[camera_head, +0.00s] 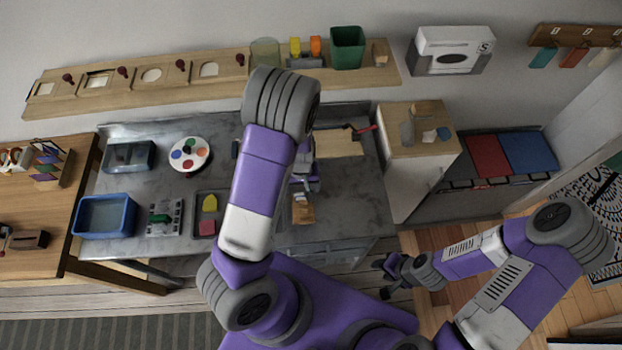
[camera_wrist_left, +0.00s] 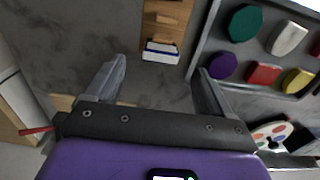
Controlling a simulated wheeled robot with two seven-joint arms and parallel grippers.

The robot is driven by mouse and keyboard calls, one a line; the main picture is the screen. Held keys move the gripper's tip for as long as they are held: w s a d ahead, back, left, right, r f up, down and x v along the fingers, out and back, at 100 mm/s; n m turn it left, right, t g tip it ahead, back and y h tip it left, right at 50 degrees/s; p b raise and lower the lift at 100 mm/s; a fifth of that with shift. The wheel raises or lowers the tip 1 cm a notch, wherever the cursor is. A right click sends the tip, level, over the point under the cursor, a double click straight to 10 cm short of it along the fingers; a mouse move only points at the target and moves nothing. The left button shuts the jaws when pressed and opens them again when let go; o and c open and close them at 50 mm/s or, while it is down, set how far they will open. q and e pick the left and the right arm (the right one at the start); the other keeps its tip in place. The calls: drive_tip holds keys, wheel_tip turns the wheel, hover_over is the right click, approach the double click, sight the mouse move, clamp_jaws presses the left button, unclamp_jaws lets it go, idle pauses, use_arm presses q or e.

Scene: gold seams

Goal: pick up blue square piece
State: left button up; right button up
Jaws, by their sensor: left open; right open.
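I cannot clearly make out a blue square piece. In the left wrist view a small white block with a blue edge (camera_wrist_left: 161,52) sits at the end of a wooden piece (camera_wrist_left: 167,20), beyond my fingertips; its full shape is unclear. The wooden piece also shows in the head view (camera_head: 303,213). My left gripper (camera_wrist_left: 160,75) is open and empty above the marble counter, its fingers apart on either side of bare surface. In the head view my left arm hides part of the tray area. My right gripper (camera_head: 384,277) is open and empty, off the counter's front right.
A grey tray (camera_wrist_left: 203,40) holds several coloured pieces: green, white, purple, red and yellow. A paint palette (camera_head: 189,154), a blue bin (camera_head: 105,216) and a green-and-grey device (camera_head: 163,218) stand left. A wooden-topped cabinet (camera_head: 430,145) stands right.

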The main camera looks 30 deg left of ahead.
sight(302, 195)
use_arm(q)
drive_tip(key=shift+w+f, duration=0.2)
drive_tip(key=shift+f, duration=0.15)
drive_tip(key=f, duration=0.4)
drive_tip(key=f+b, duration=0.1)
drive_tip(key=f, duration=0.1)
drive_tip(key=shift+s+f, duration=0.3)
drive_tip(key=shift+f, duration=0.1)
drive_tip(key=shift+c, duration=0.5)
drive_tip(key=c, duration=1)
drive_tip(key=shift+r, duration=0.15)
